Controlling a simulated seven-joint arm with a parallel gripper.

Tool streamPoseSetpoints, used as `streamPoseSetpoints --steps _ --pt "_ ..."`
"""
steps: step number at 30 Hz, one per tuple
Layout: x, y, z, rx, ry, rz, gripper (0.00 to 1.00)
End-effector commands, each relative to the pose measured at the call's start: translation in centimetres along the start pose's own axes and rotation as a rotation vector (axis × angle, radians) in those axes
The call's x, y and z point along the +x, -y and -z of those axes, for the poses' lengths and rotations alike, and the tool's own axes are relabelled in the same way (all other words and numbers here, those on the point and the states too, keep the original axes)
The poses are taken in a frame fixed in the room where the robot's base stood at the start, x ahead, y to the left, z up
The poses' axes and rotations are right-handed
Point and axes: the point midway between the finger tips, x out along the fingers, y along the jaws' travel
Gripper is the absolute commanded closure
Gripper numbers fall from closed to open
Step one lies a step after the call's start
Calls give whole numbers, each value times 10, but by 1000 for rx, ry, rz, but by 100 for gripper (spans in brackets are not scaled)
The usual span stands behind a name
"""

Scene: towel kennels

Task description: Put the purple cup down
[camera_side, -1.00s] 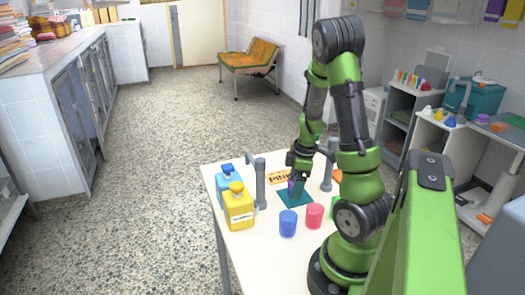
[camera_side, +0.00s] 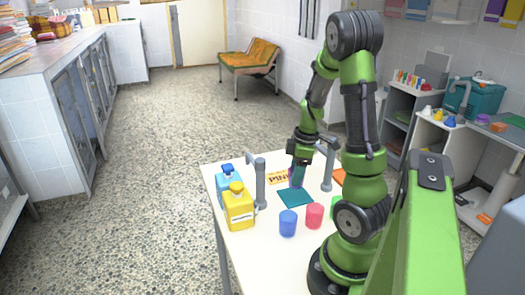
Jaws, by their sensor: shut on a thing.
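The purple cup (camera_side: 293,178) shows only in part, as a small purple patch between the fingers of my gripper (camera_side: 297,178). My gripper points down and is shut on the cup. It is over the far part of the teal mat (camera_side: 295,198) on the white table. The fingers hide most of the cup. I cannot tell whether the cup touches the surface or hangs just above it.
A blue cup (camera_side: 288,223) and a red cup (camera_side: 314,215) stand in front of the mat. A green item (camera_side: 335,207) is partly hidden by my arm. Yellow (camera_side: 238,209) and blue (camera_side: 223,177) bottles stand at left. Grey posts (camera_side: 260,184) (camera_side: 327,168) flank the mat. An orange card (camera_side: 278,178) lies behind.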

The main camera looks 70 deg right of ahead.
Motion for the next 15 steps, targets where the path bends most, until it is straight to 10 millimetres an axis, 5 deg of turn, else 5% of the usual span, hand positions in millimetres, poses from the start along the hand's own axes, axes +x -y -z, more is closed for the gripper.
streamPoseSetpoints --steps 15 --pt "-100 -1 15 -1 -2 -7 78"
